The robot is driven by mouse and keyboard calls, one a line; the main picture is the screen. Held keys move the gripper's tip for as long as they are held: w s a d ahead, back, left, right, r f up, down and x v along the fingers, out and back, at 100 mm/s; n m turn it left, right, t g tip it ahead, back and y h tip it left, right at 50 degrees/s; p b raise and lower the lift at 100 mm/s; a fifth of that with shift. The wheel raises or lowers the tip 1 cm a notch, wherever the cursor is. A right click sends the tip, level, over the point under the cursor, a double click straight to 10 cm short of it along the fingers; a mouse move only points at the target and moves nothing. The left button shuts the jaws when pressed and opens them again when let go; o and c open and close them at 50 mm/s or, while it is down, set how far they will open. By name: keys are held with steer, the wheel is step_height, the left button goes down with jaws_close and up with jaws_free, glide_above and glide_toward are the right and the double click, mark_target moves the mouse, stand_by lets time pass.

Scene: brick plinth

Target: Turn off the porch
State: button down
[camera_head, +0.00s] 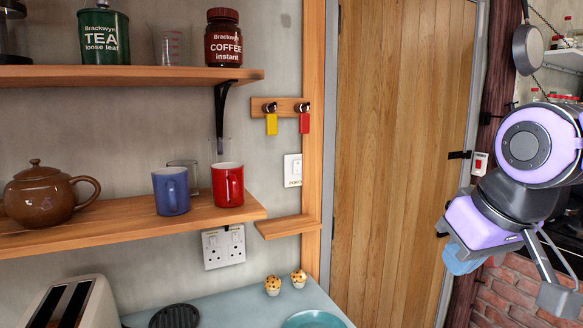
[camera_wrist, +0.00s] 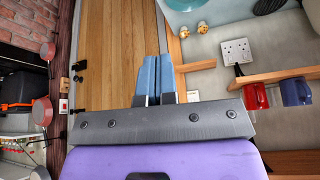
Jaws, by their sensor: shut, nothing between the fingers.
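A white wall switch (camera_head: 293,170) with a small dark label, which seems to read "PORCH", is on the wall left of the door frame, below the key hooks. Its rocker position is too small to tell. My gripper (camera_head: 460,260) is at the right of the head view, in front of the door's right side and well apart from the switch. In the wrist view its blue fingers (camera_wrist: 152,72) lie together, empty, over the door and beside its frame.
A small ledge (camera_head: 288,226) juts out below the switch. A shelf (camera_head: 130,222) with mugs and a teapot is to its left. A red switch (camera_head: 479,163) is right of the door (camera_head: 400,140). A double socket (camera_head: 223,247) is below the shelf.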

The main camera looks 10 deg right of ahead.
steer(key=w+a+n+t+y, duration=0.1)
steer(key=w+n+t, duration=0.6)
steer(key=w, duration=1.4)
steer(key=w+a+f+n+t+y, duration=0.1)
steer(key=w+n+t, duration=0.5)
steer(key=w+n, duration=0.7)
steer(key=w+a+y, duration=0.1)
steer(key=w+y, duration=0.1)
steer(key=w, duration=0.6)
steer(key=shift+w+a+f+t, duration=0.25)
steer(key=shift+w+f+t, duration=0.05)
steer(key=shift+w+t, duration=0.1)
steer(key=shift+w, duration=0.1)
